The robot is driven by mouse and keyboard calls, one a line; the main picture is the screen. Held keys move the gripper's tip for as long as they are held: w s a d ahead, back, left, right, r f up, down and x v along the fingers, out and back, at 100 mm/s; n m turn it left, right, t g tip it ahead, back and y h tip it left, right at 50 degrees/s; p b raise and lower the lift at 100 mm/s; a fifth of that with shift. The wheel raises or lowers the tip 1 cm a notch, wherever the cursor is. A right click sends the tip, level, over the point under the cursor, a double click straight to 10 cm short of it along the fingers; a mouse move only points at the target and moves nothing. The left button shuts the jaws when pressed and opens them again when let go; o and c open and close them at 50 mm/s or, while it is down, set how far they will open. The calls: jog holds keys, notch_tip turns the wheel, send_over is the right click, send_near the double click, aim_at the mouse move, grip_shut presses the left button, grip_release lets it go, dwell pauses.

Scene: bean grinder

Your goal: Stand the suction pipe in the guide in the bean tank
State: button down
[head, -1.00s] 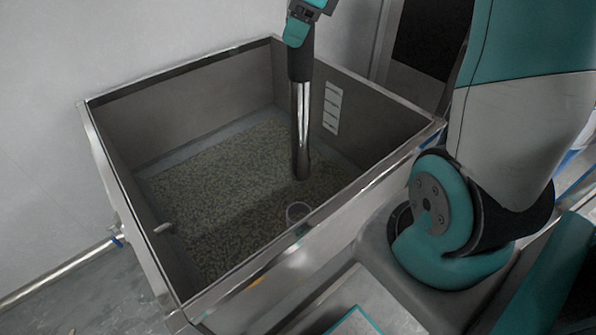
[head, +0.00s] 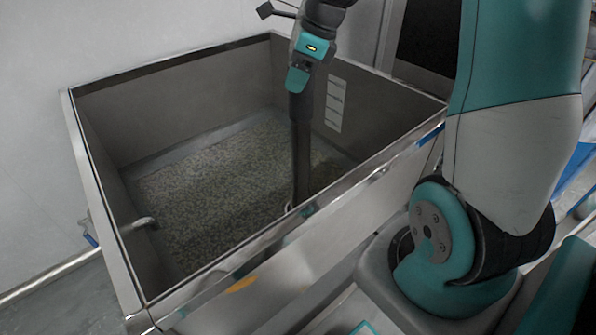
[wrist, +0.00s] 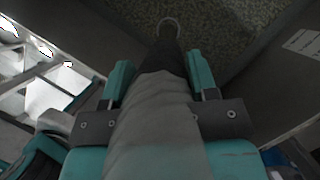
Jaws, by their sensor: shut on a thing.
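My gripper (head: 300,82) is shut on the upper part of the suction pipe (head: 301,145), which hangs nearly upright inside the bean tank (head: 110,235), close to its front wall. In the wrist view the pipe (wrist: 155,120) runs away between the two teal fingers (wrist: 160,78) of my gripper. The guide shows there as a pale ring (wrist: 168,18) just beyond the pipe's far end, partly covered by it. In the head view the pipe and the tank's front rim hide most of the guide. I cannot tell whether the pipe's lower end is inside the ring or above it.
Beans (head: 210,185) cover the tank floor. The front rim (head: 330,195) passes close to the pipe. A small spout (head: 138,224) sticks out of the left wall, and a white label (head: 334,105) is on the back right wall. The tank's left half is free above the beans.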

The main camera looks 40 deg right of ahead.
aim_at(298, 162)
notch_tip(298, 162, down, 23)
jog(key=shift+f+b, duration=0.15)
jog(key=shift+b, duration=0.85)
jog(key=shift+f, duration=0.1)
jog(key=shift+f, duration=0.1)
jog(key=shift+c, duration=2)
grip_release()
